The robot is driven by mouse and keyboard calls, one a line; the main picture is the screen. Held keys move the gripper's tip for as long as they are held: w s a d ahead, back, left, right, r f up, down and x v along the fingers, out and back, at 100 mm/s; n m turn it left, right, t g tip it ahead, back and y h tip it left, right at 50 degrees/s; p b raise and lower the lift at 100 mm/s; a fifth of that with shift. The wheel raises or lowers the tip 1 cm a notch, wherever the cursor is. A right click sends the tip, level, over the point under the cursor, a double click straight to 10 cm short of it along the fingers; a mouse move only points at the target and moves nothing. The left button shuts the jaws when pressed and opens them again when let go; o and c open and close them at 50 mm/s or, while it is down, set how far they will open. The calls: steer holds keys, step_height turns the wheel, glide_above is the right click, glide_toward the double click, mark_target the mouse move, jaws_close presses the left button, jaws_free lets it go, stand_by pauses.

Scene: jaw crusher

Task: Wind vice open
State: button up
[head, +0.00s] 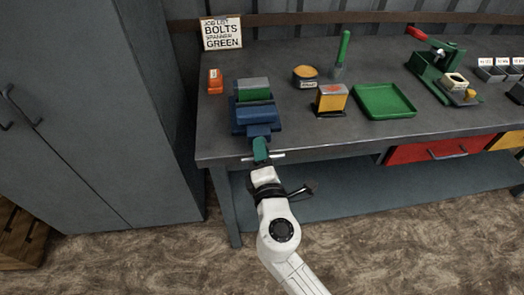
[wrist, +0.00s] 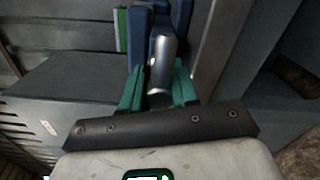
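The blue vice (head: 254,117) stands at the left front of the workbench. A green block (head: 255,95) with a grey part behind it shows at its jaws; I cannot tell how firmly it is clamped. The vice handle (head: 279,155) is a thin silver bar lying crosswise at the bench's front edge. My gripper (head: 261,150) is in front of the vice, at this handle. In the wrist view, my gripper's green fingertips (wrist: 160,85) lie on either side of a silver cylinder of the handle (wrist: 161,62) and seem to touch it. Blue vice parts (wrist: 180,18) show beyond.
The workbench (head: 300,130) holds an orange item (head: 215,80), a round tin (head: 305,75), a yellow-and-grey box (head: 331,99), a green tray (head: 384,101) and a green press (head: 432,65). A sign (head: 222,34) stands behind. A tall grey cabinet (head: 110,100) is at left.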

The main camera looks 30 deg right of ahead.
steer(key=o, duration=0.5)
steer(key=shift+c, duration=0.2)
steer(key=b+v, duration=0.1)
steer(key=v, duration=0.9)
steer(key=shift+s+b, duration=0.3)
steer(key=shift+s, duration=0.1)
steer(key=shift+a, duration=0.1)
